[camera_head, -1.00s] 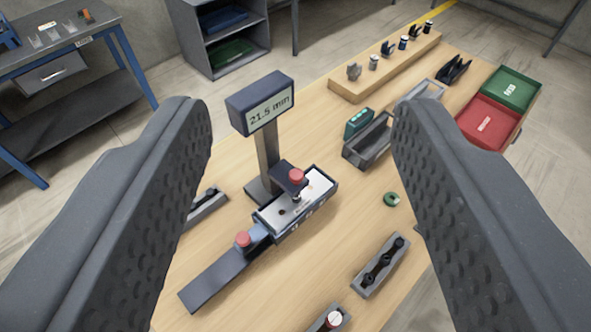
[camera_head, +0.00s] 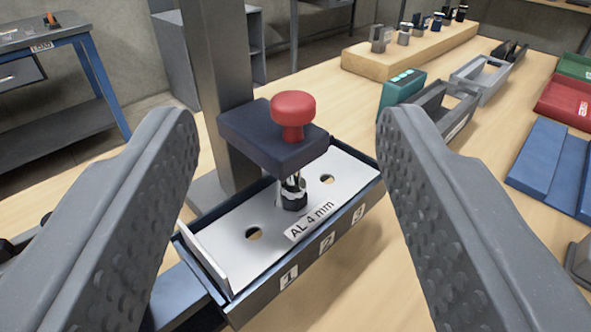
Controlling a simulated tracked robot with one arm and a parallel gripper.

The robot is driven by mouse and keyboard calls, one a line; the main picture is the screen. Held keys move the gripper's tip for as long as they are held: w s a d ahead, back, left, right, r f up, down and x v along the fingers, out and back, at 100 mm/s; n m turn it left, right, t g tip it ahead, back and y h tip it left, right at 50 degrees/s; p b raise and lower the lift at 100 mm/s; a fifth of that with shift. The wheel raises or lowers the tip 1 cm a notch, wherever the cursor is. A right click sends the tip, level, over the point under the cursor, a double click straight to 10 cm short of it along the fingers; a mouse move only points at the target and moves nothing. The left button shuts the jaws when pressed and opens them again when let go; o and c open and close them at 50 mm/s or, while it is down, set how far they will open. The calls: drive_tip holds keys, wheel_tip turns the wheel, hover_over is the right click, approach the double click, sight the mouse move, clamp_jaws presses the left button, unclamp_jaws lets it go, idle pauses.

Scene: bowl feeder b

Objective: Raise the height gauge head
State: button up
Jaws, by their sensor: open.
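The height gauge head (camera_head: 272,138) is a dark blue block with a red knob (camera_head: 293,112) on top, mounted on a grey column (camera_head: 217,80). Its metal tip points down at a white plate (camera_head: 285,222) marked "AL 4 mm". The plate has holes and lies in a dark tray (camera_head: 325,262) numbered 1, 2, 3. The tip appears to be at or just above the plate; I cannot tell if it touches. My gripper (camera_head: 290,135) is open and empty, with one finger on each side of the head in the picture. The gauge display is out of view.
A teal box (camera_head: 402,86) and a grey open bin (camera_head: 442,108) stand behind the right finger. A blue tray (camera_head: 550,165) and red tray (camera_head: 570,100) lie at right. A wooden rack (camera_head: 410,50) stands at the back.

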drive_tip(key=b, duration=0.1)
approach(293, 113)
drive_tip(key=s, duration=0.2)
drive_tip(key=shift+h, duration=0.3)
drive_tip(key=shift+w+a+b, duration=0.15)
drive_tip(key=shift+w+b, duration=1.05)
drive_tip(key=shift+w, duration=5.6)
drive_tip(key=shift+f, duration=0.1)
clamp_jaws()
drive_tip(key=shift+r+p, duration=1.2)
drive_tip(key=shift+r, duration=1.15)
unclamp_jaws()
drive_tip(key=shift+f, duration=0.1)
